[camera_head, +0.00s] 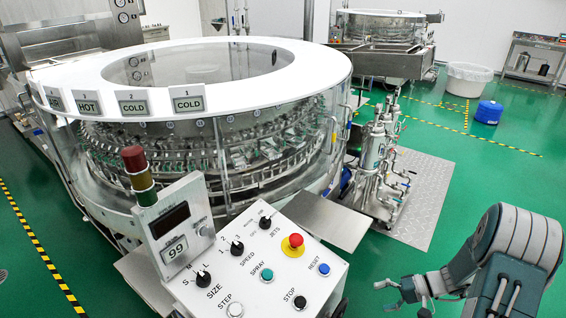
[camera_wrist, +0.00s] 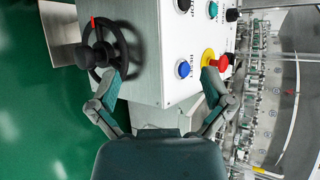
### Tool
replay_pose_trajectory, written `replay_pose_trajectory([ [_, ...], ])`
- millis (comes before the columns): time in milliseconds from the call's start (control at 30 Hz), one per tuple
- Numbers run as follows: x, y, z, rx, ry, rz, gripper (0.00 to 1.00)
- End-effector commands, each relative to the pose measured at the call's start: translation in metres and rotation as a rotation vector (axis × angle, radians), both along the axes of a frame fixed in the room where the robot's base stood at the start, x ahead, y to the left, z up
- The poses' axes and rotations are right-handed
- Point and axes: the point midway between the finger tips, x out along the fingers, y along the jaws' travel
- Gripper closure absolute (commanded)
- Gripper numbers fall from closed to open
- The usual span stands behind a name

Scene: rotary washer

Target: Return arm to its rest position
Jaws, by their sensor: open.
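My gripper (camera_head: 397,296) is at the lower right of the head view, at the end of my grey-green bent arm. It points left toward the control panel (camera_head: 270,285) and is apart from it. In the wrist view my gripper (camera_wrist: 162,80) has its two fingers spread wide with nothing between them. The panel (camera_wrist: 150,50) lies beyond the fingers. The left fingertip overlaps the black handwheel (camera_wrist: 126,50) in the picture, and the right one lies near the red emergency button (camera_wrist: 222,61). I cannot tell the exact gaps.
The round glass-walled washer (camera_head: 200,130) fills the left and middle. A metal pump unit (camera_head: 378,165) stands on a steel plate (camera_head: 425,200) behind my arm. A blue container (camera_head: 488,112) and white bin (camera_head: 468,80) stand farther back. Green floor (camera_head: 500,170) is clear between.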

Motion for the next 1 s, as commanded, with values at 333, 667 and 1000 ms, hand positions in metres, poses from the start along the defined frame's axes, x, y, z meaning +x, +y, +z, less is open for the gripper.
replay_pose_trajectory([
  [333, -0.017, 0.040, 0.097, -0.296, 0.004, 0.156, 0.00],
  [667, -0.053, 0.072, 0.171, -0.585, -0.055, 0.219, 0.00],
  [1000, -0.101, 0.096, 0.229, -0.860, -0.194, 0.204, 0.00],
])
